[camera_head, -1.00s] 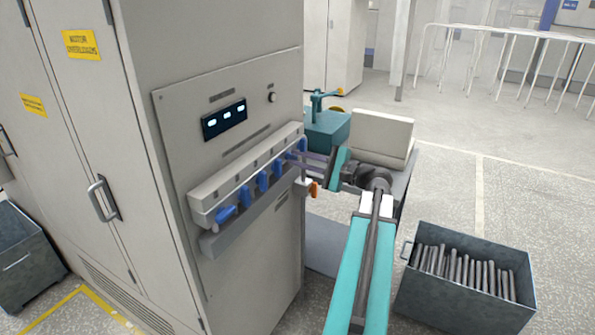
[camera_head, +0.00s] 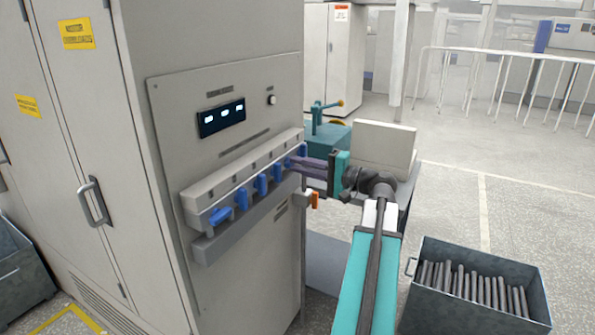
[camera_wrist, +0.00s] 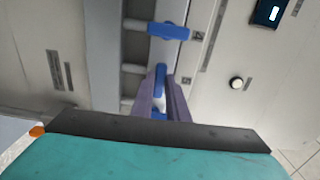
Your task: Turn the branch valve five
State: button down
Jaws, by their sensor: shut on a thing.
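A row of blue valve handles (camera_head: 262,184) runs along the grey manifold on the cabinet front in the head view. My gripper (camera_head: 292,162) reaches in from the right and is shut on a blue handle near the right end of the row. In the wrist view its purple-grey fingers (camera_wrist: 161,100) stand on both sides of this blue handle (camera_wrist: 160,74), which points up the picture. A neighbouring blue handle (camera_wrist: 168,31) lies crosswise above it. The fingers hide part of the held handle.
The panel above carries a lit display (camera_head: 222,118) and a round knob (camera_head: 272,100). An orange-tipped fitting (camera_head: 315,200) sits just below my gripper. A teal machine (camera_head: 325,135) stands behind, and a metal bin of rods (camera_head: 475,285) is at the lower right.

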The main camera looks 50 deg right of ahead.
jog(key=shift+a+f, duration=0.15)
jog(key=shift+f, duration=0.05)
jog(key=c, duration=1.8)
grip_release()
jog(key=shift+s, duration=0.1)
jog(key=shift+o, duration=0.4)
jog(key=shift+r, duration=0.1)
jog(key=v, duration=1.3)
jog(key=shift+s, duration=0.4)
